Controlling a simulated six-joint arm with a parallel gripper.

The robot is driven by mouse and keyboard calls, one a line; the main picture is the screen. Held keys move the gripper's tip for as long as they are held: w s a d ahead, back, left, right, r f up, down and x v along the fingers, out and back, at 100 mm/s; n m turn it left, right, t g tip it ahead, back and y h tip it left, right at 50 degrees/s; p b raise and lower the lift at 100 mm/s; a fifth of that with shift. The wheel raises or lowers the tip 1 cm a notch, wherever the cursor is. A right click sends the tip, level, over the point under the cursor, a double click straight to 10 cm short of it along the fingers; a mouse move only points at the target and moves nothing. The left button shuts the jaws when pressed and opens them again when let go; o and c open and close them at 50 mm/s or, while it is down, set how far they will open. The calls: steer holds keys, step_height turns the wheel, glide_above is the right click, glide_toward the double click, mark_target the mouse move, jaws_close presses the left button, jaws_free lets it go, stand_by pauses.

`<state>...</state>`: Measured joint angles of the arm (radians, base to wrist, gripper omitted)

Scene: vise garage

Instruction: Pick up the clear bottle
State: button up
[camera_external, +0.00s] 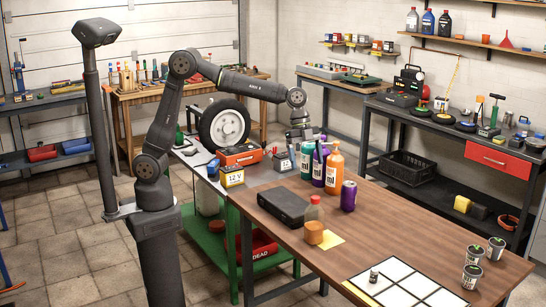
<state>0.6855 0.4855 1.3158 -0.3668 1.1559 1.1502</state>
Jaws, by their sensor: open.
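A clear bottle (314,212) with a red cap stands upright on the brown wooden tabletop. My gripper (301,141) is open, well behind and above the bottle. It hangs near the grey metal end of the bench, beside the small labelled boxes and the coloured bottles. It is apart from the clear bottle, and its fingers are small and hard to make out.
A black case (283,207) lies just left of the bottle. Green, purple and orange bottles (334,170) and a purple can (348,196) stand behind it. A yellow note (330,240) lies beside it. A white grid sheet (405,285) and several cups (473,276) are nearer the front.

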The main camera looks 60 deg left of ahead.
glide_toward(316, 207)
step_height(316, 207, down, 5)
steer(key=shift+d+r, duration=0.1)
steer(key=shift+r, duration=0.1)
steer(key=shift+d+x, duration=0.2)
steer(key=shift+x, duration=2.9)
steer(key=shift+w+r, duration=0.1)
steer(key=shift+w, duration=0.15)
steer(key=c, duration=1.4)
steer(key=shift+c, duration=0.8)
steer(key=shift+r, duration=0.15)
